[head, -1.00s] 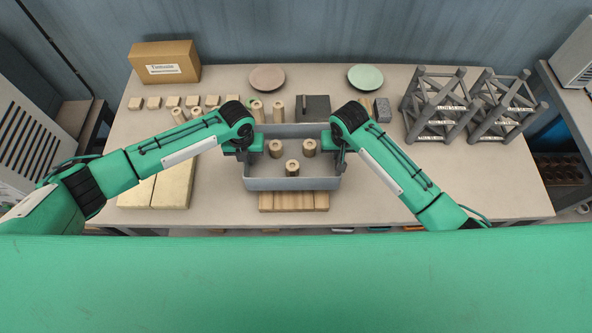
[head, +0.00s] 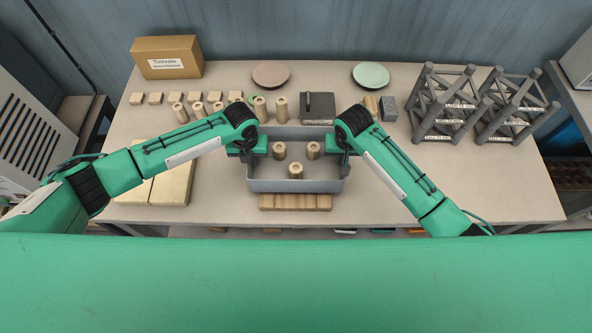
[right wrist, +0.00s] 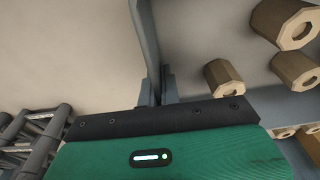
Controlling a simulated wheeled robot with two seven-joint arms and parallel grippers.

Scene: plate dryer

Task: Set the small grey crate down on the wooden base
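The small grey crate (head: 297,186) is in the middle of the head view, with three hollow wooden cylinders (head: 295,171) standing in it. The wooden base (head: 295,203) shows past the crate's near wall; the rest of it is hidden by the crate. I cannot tell how much gap is between them. My left gripper (head: 249,152) is at the crate's left wall and appears shut on it, though its fingers are small and partly hidden. My right gripper (head: 343,156) is at the right wall; the right wrist view shows its fingers (right wrist: 160,88) shut on the thin grey wall.
Behind the crate stand more wooden cylinders (head: 261,108), a dark grey block (head: 318,107) and two plates (head: 370,75). Grey lattice racks (head: 447,103) stand at the right. Pale slabs (head: 172,185) lie at the left. A cardboard box (head: 167,57) is at the back left.

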